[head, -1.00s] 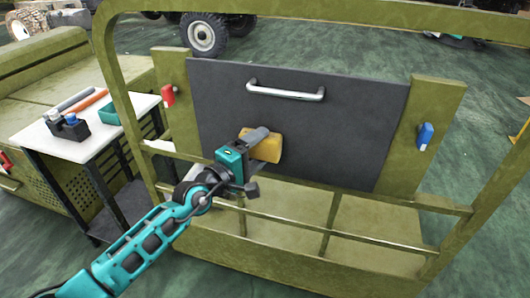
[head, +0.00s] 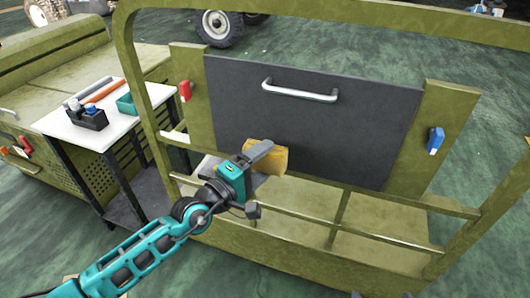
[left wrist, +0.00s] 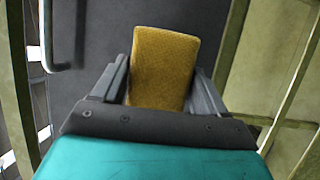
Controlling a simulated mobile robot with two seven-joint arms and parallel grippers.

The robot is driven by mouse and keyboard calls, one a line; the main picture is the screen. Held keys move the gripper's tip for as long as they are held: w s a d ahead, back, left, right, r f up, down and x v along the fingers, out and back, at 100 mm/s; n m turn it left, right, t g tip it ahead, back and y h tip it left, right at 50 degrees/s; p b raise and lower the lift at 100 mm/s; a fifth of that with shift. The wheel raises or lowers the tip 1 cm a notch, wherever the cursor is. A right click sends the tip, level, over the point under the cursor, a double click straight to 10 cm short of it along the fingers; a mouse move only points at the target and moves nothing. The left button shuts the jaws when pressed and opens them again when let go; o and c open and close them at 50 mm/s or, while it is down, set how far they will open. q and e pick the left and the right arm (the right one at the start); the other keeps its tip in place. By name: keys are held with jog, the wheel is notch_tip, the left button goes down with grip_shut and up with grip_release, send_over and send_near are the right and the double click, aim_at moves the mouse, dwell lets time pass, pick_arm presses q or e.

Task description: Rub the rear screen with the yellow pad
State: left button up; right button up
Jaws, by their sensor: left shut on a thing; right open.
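The rear screen (head: 310,130) is a dark grey panel with a silver handle (head: 298,92) near its top, set in an olive green frame. My left gripper (head: 258,158) is shut on the yellow pad (head: 280,156) in front of the lower left part of the screen. In the left wrist view the pad (left wrist: 162,65) sits between the two fingers, with the dark screen (left wrist: 110,35) behind it. I cannot tell whether the pad touches the screen.
A red clip (head: 185,91) and a blue clip (head: 435,140) sit on the green posts beside the screen. A white-topped cart (head: 85,125) at left carries a dark holder, an orange tool and a teal tray (head: 127,104). Green rails run below the screen.

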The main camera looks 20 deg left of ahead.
pick_arm(q)
jog(key=shift+s, duration=0.1)
jog(key=shift+s+p, duration=0.55)
jog(key=shift+s, duration=0.9)
